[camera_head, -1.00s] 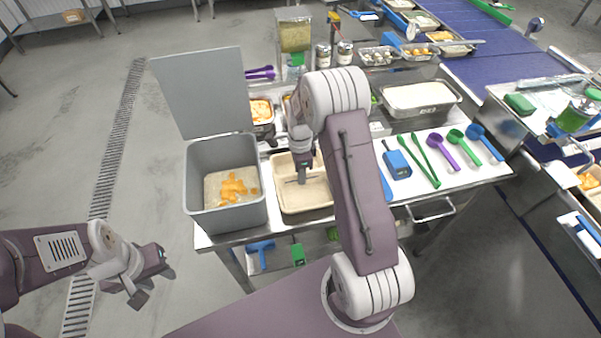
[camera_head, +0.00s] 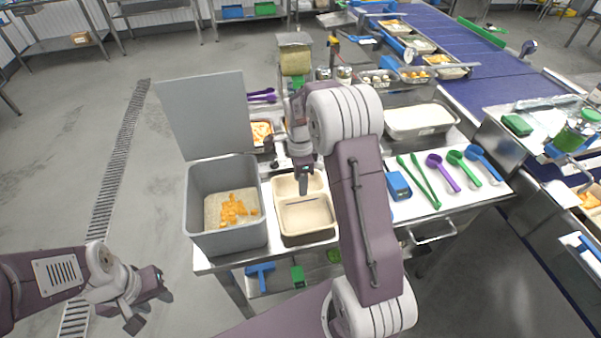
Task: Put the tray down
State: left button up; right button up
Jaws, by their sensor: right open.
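The beige tray (camera_head: 306,233) lies flat on the steel table, just right of the grey bin. It looks empty, with a larger compartment in front and a smaller one behind. My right gripper (camera_head: 303,188) is open and points down over the tray's rear part, holding nothing that I can see. Whether its fingertips touch the tray is unclear. My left gripper (camera_head: 148,303) is open and empty, off to the left over the floor, well away from the table.
The grey bin (camera_head: 226,243) with its lid up holds rice and orange pieces. A steel pan of rice (camera_head: 420,119), a blue device (camera_head: 398,186), green tongs (camera_head: 419,178) and several coloured scoops (camera_head: 443,172) lie right of my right arm. The floor at left is clear.

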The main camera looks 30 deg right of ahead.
notch_tip(320, 180, up, 5)
jog(key=s+a+f+n, duration=0.1)
jog(key=s+a+n, duration=0.3)
jog(key=s+n, duration=0.4)
jog(key=s+a+f+n+t, duration=0.1)
jog(key=s+a+n, duration=0.3)
jog(key=s+n, duration=0.4)
jog(key=f+n, duration=0.1)
jog(key=n, duration=0.3)
jog(key=shift+s+f+n+t, duration=0.25)
jog(key=shift+f+n+t, duration=0.05)
jog(key=shift+a, duration=0.15)
